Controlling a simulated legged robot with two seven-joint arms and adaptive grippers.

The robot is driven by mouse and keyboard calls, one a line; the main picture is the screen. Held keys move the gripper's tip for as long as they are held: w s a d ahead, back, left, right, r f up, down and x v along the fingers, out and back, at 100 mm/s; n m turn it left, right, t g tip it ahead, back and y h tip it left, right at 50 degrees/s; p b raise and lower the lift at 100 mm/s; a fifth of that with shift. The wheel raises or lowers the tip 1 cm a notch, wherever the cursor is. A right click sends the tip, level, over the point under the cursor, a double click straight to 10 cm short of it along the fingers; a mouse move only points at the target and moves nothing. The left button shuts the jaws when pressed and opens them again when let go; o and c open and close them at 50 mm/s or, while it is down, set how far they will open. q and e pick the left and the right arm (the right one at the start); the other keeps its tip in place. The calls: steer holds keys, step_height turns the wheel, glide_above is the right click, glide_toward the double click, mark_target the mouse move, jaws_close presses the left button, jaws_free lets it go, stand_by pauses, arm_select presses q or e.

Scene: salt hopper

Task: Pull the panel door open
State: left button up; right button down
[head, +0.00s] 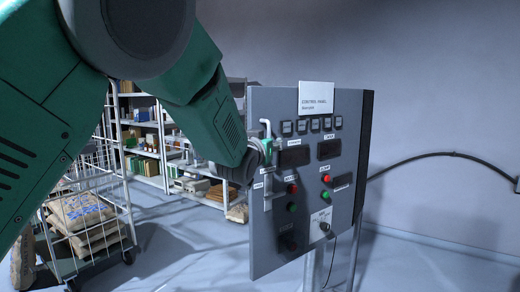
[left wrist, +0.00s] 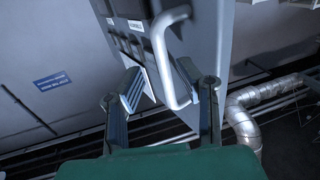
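The control panel (head: 262,225) is a grey upright board with a white label, buttons, displays and knobs. Its door handle (head: 266,127) is a pale curved bar near the panel's left edge. My left gripper (head: 264,150) is at this handle, its fingers mostly hidden by the green arm. In the left wrist view, the handle (left wrist: 160,55) reaches between the two spread fingers of my left gripper (left wrist: 160,82). Gaps show on both sides of the bar, so the gripper is open around it. Whether the door is ajar cannot be told. My right gripper is not in view.
A wire cart (head: 90,240) with sacks stands at the left. Shelves (head: 140,125) with boxes are behind. A dark cable (head: 430,155) runs along the wall to the right. Silver ducting (left wrist: 240,120) shows in the left wrist view. Floor right of the panel is clear.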

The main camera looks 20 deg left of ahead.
arm_select(q)
steer(key=s, duration=1.1)
steer(key=shift+w+d+r, duration=0.1)
